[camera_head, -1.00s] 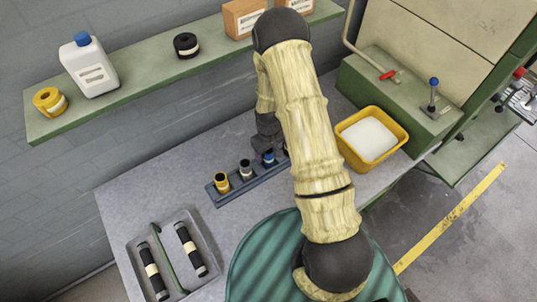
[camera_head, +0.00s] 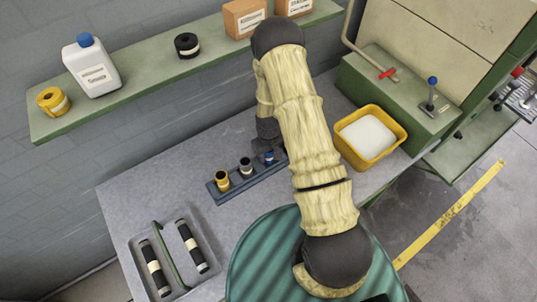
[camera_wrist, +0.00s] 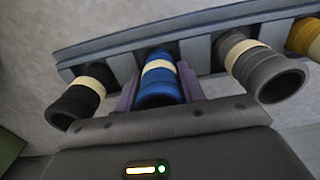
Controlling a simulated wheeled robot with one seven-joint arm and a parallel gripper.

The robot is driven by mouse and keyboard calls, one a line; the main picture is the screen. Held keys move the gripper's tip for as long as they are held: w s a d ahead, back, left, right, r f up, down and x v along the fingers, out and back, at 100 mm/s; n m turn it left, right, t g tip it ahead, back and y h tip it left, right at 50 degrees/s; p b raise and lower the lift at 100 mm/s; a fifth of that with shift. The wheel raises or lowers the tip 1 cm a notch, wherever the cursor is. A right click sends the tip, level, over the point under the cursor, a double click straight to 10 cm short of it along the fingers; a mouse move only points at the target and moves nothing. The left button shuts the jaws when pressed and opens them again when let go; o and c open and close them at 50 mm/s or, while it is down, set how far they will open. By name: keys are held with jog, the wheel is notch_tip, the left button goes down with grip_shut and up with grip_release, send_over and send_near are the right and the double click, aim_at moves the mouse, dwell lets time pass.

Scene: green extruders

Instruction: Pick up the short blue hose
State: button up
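The short blue hose (camera_wrist: 158,82), with a cream band, stands in a slot of the blue-grey rack, between a black hose and a grey hose. In the head view only a little of the blue hose (camera_head: 269,158) shows under my gripper (camera_head: 265,147). In the wrist view the purple-grey fingers of my gripper (camera_wrist: 160,88) are on both sides of the blue hose, very close to it. Whether they press on it or leave small gaps I cannot tell. The hose appears seated in the rack (camera_head: 236,191).
In the rack a grey hose (camera_wrist: 262,68) and a yellow hose (camera_wrist: 306,36) stand on one side, a black hose (camera_wrist: 76,99) on the other. A grey tray (camera_head: 139,243) with two black hoses lies at lower left. A yellow bin (camera_head: 372,156) stands right of my arm.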

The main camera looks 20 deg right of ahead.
jog(key=c, duration=0.5)
jog(key=shift+r, duration=0.1)
notch_tip(320, 180, up, 10)
jog(key=b, duration=0.3)
dwell(0.6)
